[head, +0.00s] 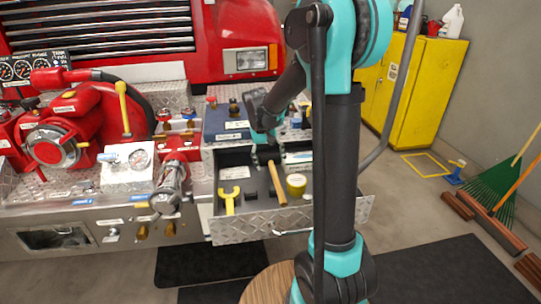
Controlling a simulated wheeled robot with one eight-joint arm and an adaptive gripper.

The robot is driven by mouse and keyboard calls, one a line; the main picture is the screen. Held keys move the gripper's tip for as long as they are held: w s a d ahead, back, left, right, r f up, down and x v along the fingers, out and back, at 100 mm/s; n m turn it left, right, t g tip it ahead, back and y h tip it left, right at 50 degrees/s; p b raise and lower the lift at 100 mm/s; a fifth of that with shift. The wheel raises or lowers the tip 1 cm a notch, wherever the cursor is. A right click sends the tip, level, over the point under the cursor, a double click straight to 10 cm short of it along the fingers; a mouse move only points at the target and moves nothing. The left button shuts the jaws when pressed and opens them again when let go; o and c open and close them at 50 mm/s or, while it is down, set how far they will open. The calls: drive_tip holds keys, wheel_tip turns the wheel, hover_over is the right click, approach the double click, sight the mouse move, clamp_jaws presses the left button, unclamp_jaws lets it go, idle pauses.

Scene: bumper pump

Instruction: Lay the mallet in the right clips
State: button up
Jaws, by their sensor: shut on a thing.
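The mallet (277,184) shows as a pale wooden handle slanting over the open drawer, its upper end at my gripper and its lower end toward the drawer front. Its head is small and dark or hidden near my fingers. My gripper (267,146) points down over the back of the drawer and is shut on the mallet near the handle's upper end. I cannot tell whether the mallet touches the drawer floor. The right clips cannot be made out; my arm covers the drawer's right part.
The open diamond-plate drawer (240,228) also holds a yellow forked piece (229,200) and a yellow-topped round container (296,184). A blue box (226,124) and small fittings stand behind it. The red pump (85,125) and gauge box (128,168) are at left. A yellow cabinet (425,95) stands back right.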

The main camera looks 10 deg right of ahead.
drive_tip(key=shift+d+f, duration=0.1)
drive_tip(key=shift+f, duration=2)
drive_tip(key=shift+s+r, duration=0.1)
drive_tip(key=shift+s, duration=0.2)
clamp_jaws()
drive_tip(key=shift+f, duration=0.25)
drive_tip(key=shift+f, duration=0.4)
drive_tip(key=o, duration=0.9)
unclamp_jaws()
